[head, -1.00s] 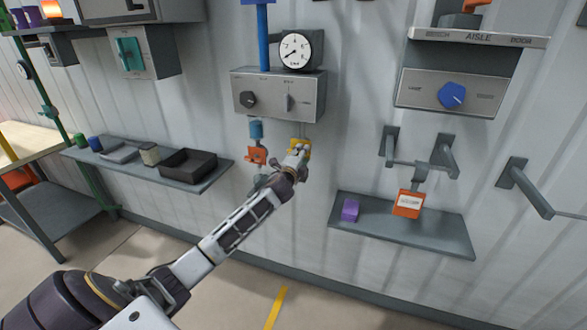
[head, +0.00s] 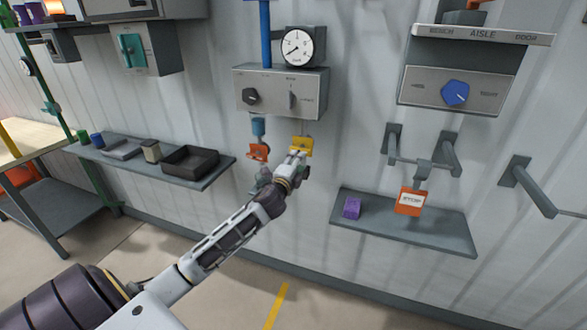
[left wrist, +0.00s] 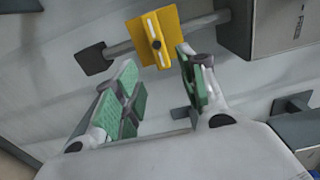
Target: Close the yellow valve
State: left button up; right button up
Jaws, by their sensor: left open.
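The yellow valve (head: 302,146) hangs on the wall below the grey control box with the knob and switch. In the left wrist view its yellow plate (left wrist: 166,22) has a pale handle bar and a dark centre bolt, mounted on a grey pipe. The bar runs roughly along the camera's viewing direction, slightly tilted. My left gripper (head: 298,158) is just below and in front of the valve. In the left wrist view my left gripper (left wrist: 158,85) is open, its green pads apart and empty, with the valve beyond the fingertips. My right gripper is not in view.
An orange valve (head: 258,152) sits close to the left of the yellow one. A gauge (head: 299,47) and control box (head: 270,103) are above. Right, a shelf (head: 430,234) holds a purple block (head: 352,207) below an orange tag (head: 410,201) and wall hooks.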

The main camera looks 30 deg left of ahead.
pick_arm(q)
jog(key=shift+v, duration=1.55)
